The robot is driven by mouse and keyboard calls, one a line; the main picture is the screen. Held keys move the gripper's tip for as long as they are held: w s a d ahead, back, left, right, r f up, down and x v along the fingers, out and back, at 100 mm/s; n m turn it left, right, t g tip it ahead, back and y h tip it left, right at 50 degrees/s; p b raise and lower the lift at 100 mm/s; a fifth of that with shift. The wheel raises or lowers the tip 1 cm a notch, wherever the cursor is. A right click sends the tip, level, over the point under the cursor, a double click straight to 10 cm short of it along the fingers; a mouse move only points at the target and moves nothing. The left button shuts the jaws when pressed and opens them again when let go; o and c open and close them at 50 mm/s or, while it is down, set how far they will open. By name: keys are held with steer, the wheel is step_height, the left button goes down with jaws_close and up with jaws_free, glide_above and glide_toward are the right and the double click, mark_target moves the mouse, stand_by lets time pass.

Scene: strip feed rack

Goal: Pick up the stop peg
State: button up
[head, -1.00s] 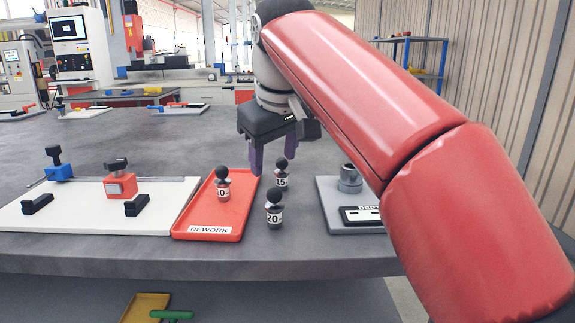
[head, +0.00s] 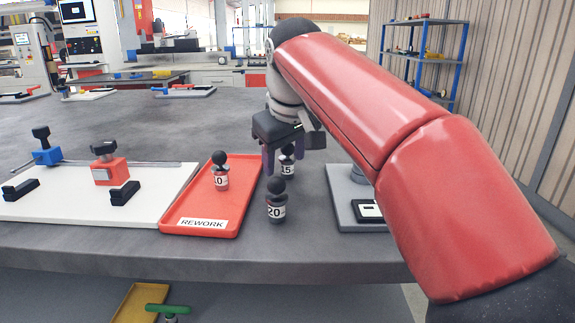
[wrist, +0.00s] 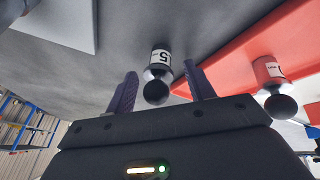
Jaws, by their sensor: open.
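Three dark pegs with ball tops and white number labels stand upright on the bench side. The peg marked 15 (head: 287,169) stands on the grey bench, its top partly hidden by my gripper (head: 283,163). In the wrist view the same peg (wrist: 161,57) shows between the two open purple fingers (wrist: 162,78), with gaps on both sides. My gripper is open and holds nothing. The peg marked 20 (head: 276,210) stands nearer the bench's front edge. A peg whose label ends in 0 (head: 221,181) stands in the red tray; it also shows in the wrist view (wrist: 268,70).
A white board (head: 70,210) with blue and red blocks is further left. A grey plate (head: 345,188) with a black label lies right, partly behind my arm.

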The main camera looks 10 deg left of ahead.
steer(key=shift+f, duration=0.1)
steer(key=shift+c, duration=0.4)
steer(key=c, duration=1)
steer(key=shift+c, duration=0.2)
